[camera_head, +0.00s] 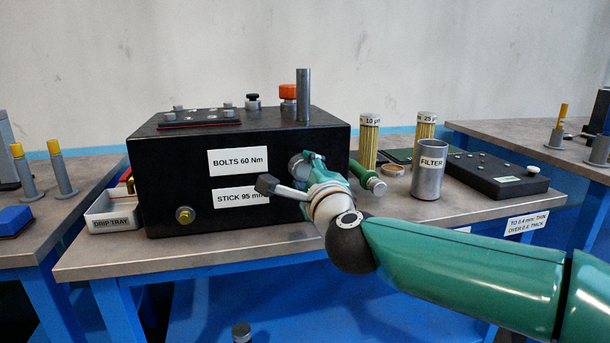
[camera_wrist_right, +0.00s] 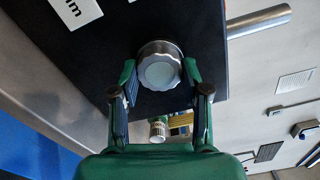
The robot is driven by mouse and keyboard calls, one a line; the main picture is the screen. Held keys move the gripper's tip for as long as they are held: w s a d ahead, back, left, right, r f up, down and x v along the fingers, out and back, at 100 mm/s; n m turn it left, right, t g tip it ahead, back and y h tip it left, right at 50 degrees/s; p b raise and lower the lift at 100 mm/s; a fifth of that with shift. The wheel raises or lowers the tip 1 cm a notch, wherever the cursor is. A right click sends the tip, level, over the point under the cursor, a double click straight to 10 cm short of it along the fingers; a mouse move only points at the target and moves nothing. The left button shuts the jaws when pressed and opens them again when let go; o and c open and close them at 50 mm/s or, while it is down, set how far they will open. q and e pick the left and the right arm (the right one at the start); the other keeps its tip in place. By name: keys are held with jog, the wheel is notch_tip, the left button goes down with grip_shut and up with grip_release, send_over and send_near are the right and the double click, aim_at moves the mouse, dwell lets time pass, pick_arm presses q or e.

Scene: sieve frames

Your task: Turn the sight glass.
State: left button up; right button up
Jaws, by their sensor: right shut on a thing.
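The sight glass (camera_wrist_right: 159,68) is a round silver ribbed cap with a pale face. It sits on the front of the black box (camera_head: 165,165). In the head view it is mostly hidden behind my right gripper (camera_head: 306,170), with a grey part of its rim showing. In the right wrist view the green fingers stand on either side of the cap, shut on it. My left gripper is not in view.
Labels reading "BOLTS 60 Nm" (camera_head: 238,162) and "STICK 95 mm" (camera_head: 240,197) are on the box front. A white drip tray (camera_head: 112,212) stands left.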

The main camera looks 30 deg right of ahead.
jog(key=shift+f, duration=0.3)
jog(key=o, duration=1.1)
jog(key=shift+d, duration=0.1)
jog(key=shift+o, duration=0.2)
jog(key=shift+r, duration=0.1)
jog(key=v, duration=1.2)
